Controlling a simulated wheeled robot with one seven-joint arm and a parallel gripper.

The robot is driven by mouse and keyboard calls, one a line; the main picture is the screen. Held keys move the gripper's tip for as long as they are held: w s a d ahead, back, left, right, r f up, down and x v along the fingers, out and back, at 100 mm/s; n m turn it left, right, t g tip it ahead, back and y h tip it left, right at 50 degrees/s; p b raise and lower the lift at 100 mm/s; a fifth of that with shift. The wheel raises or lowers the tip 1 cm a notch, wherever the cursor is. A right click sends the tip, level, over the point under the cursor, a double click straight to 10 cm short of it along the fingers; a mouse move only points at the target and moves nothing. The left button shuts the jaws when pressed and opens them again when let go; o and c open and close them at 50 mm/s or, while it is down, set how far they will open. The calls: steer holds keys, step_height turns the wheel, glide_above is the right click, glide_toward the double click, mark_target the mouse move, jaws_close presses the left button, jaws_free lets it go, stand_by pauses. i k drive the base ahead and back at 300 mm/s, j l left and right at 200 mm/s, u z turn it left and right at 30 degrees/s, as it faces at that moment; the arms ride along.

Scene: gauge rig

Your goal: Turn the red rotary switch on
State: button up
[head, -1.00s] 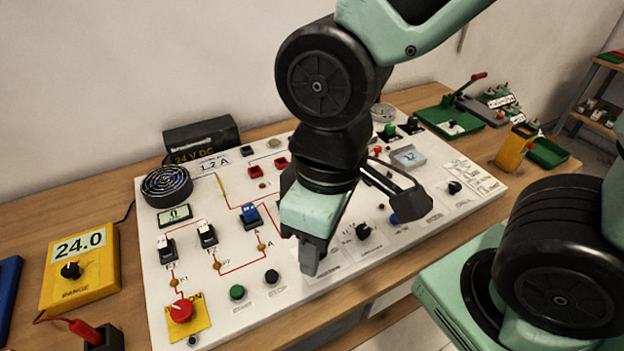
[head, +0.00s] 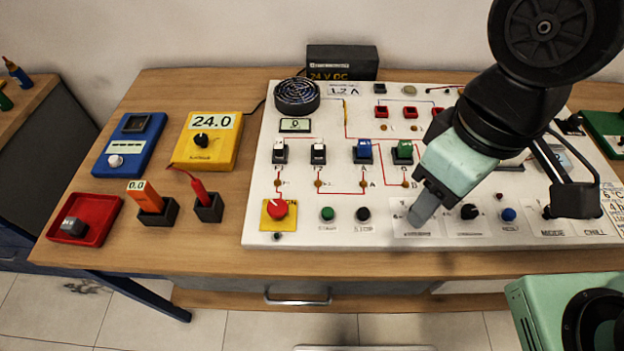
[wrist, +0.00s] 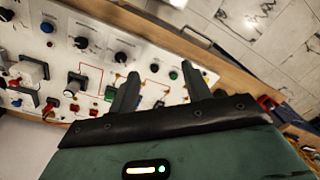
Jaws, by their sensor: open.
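The red rotary switch (head: 278,208) sits on a yellow plate at the front left corner of the white panel (head: 340,232) in the head view. The knob's marker position is too small to read. My gripper (head: 422,212) is over the front middle of the panel, well to the right of the red switch and apart from it. The wrist view shows its two fingers (wrist: 160,82) spread with nothing between them. I cannot make out the red switch in the wrist view.
Green (head: 327,214) and black (head: 363,214) buttons lie between the red switch and my gripper. Breakers (head: 279,152) and a round black fan (head: 297,96) stand behind. Left of the panel are a yellow meter (head: 207,140), probe holders (head: 208,208) and a red tray (head: 100,207).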

mark_target(277, 208)
steer(key=k+j+u, duration=0.15)
steer(key=u, duration=0.25)
steer(key=k+j+u, duration=0.1)
steer(key=u, duration=0.25)
steer(key=k+j+u, duration=0.1)
steer(key=j+u, duration=0.15)
steer(key=u, duration=0.15)
